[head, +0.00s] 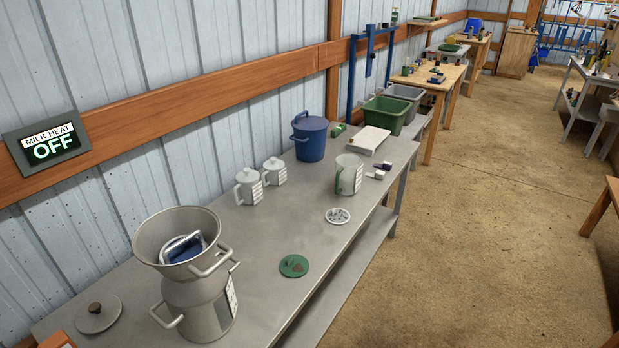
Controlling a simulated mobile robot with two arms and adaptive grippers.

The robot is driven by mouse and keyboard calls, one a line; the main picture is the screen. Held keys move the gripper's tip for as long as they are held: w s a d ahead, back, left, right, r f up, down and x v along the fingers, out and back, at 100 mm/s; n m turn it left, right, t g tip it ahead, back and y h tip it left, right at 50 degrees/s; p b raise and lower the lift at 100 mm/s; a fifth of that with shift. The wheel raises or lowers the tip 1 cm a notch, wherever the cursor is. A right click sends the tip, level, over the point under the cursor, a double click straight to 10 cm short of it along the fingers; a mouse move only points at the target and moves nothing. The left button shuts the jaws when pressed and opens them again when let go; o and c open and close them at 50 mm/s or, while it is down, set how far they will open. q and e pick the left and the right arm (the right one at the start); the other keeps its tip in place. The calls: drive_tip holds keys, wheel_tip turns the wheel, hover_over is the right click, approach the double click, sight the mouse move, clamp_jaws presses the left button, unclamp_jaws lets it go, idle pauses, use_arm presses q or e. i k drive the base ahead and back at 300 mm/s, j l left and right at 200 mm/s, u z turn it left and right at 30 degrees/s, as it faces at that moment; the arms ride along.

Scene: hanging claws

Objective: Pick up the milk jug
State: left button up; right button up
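Several vessels on the grey metal table could be the milk jug; I cannot tell which one the name means. A large metal can (203,308) with side handles stands upright at the near end, with a wide metal bowl (150,238) on top. A white jug (348,175) with a green mark stands near the table's right edge. Two smaller grey-white lidded jugs, one nearer (248,188) and one farther (274,172), stand towards the wall. Neither of my grippers is in view.
A blue lidded bucket (310,139) stands by the wall. A round lid (98,314), a green disc (293,266) and a small white dish (339,216) lie on the table (262,232). A wall display (46,143) reads "MILK HEAT OFF". The floor (470,230) at right is open.

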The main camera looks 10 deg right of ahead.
sight(348, 169)
drive_tip(key=i+l+u, duration=0.3)
drive_tip(key=l+u, duration=0.25)
drive_tip(key=i+l+u, duration=0.15)
drive_tip(key=l+u, duration=0.15)
drive_tip(key=l, duration=0.2)
